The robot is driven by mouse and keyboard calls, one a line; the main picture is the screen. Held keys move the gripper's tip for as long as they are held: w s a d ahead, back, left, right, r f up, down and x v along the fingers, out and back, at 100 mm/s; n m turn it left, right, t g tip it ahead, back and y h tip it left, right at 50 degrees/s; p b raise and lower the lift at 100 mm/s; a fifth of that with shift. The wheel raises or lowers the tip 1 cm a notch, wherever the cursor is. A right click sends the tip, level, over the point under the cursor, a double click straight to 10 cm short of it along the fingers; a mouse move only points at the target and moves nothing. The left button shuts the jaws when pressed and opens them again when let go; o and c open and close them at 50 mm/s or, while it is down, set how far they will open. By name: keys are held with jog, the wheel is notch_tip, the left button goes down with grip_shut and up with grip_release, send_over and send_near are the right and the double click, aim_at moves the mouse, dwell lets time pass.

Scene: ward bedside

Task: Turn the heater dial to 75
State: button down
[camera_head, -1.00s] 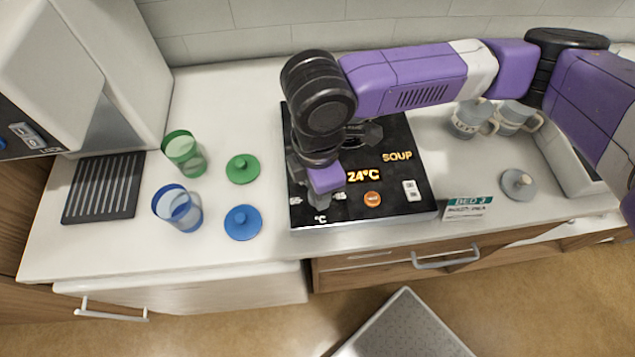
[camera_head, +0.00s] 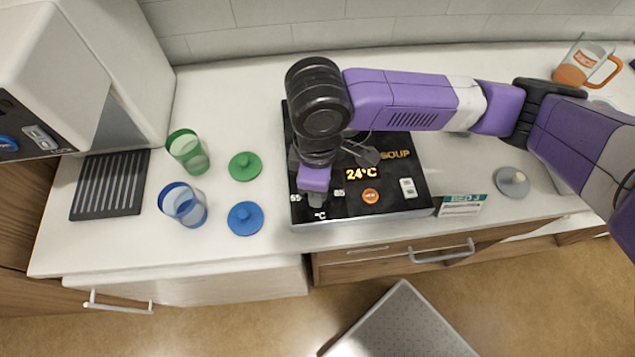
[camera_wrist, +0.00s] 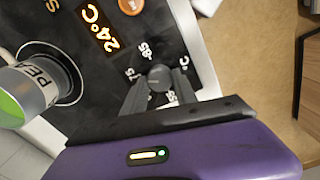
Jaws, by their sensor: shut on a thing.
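The heater (camera_head: 385,208) is a black panel on the counter with a lit 24°C display (camera_head: 361,174) and the word SOUP. Its grey dial (camera_wrist: 159,77) shows in the wrist view between my fingertips, with 75, 85 and °C printed around it and another mark partly hidden. My gripper (camera_wrist: 158,84) is shut on the dial, one finger on each side. In the head view my gripper (camera_head: 316,197) covers the dial, with 65 and 85 visible beside it. I cannot tell which mark the dial points to.
A can or cup with a printed label (camera_wrist: 38,85) sits on the heater's ring. Green (camera_head: 188,152) and blue (camera_head: 184,205) cups stand left, with lids nearby. A BED 3 sign (camera_head: 462,205) and grey lid (camera_head: 512,182) are right. An orange-handled mug (camera_head: 585,66) stands far right.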

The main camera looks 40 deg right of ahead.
dwell(0.3)
jog(key=c, duration=1)
grip_release()
jog(key=shift+o, duration=0.2)
jog(key=shift+r, duration=3.9)
